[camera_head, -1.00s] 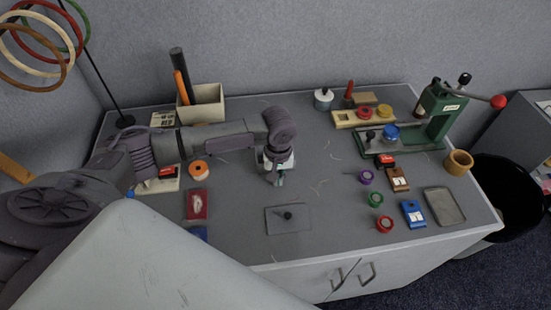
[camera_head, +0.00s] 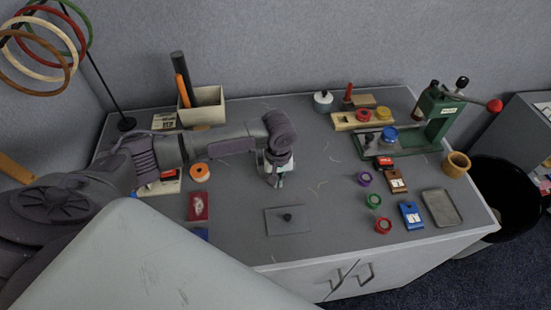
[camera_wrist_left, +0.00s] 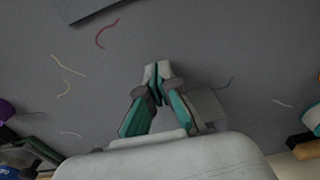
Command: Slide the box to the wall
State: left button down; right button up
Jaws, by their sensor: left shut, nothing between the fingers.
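A beige open box (camera_head: 208,108) stands at the back left of the table, close to the grey wall panel. My right gripper is in neither view.
A flat plate with a black knob (camera_head: 301,224) lies in front of the gripper. Coloured rings, small blocks and a metal tray (camera_head: 442,208) fill the right side. A green press (camera_head: 436,115) stands at the back right. Bare tabletop surrounds the gripper.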

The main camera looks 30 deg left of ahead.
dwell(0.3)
pick_arm(q)
jog(key=shift+w+a, duration=0.7)
jog(key=shift+w, duration=0.35)
jog(key=shift+w+a+b, duration=0.25)
jog(key=shift+w+a, duration=0.45)
jog(key=shift+w, duration=0.25)
jog(key=shift+w+a+b, duration=0.25)
jog(key=shift+w+a, duration=0.4)
jog(key=shift+w, duration=0.25)
jog(key=shift+w, duration=0.1)
jog(key=shift+w+a+b, duration=0.4)
jog(key=shift+w+a, duration=0.15)
jog(key=shift+w, duration=0.2)
jog(key=shift+w+a+b, duration=0.35)
jog(key=shift+w+a, duration=0.15)
jog(key=shift+w, duration=0.2)
jog(key=shift+w+a+b, duration=0.45)
jog(key=shift+w+a, duration=0.05)
jog(key=shift+w, duration=0.2)
jog(key=shift+w+a+b, duration=0.45)
jog(key=shift+w, duration=0.2)
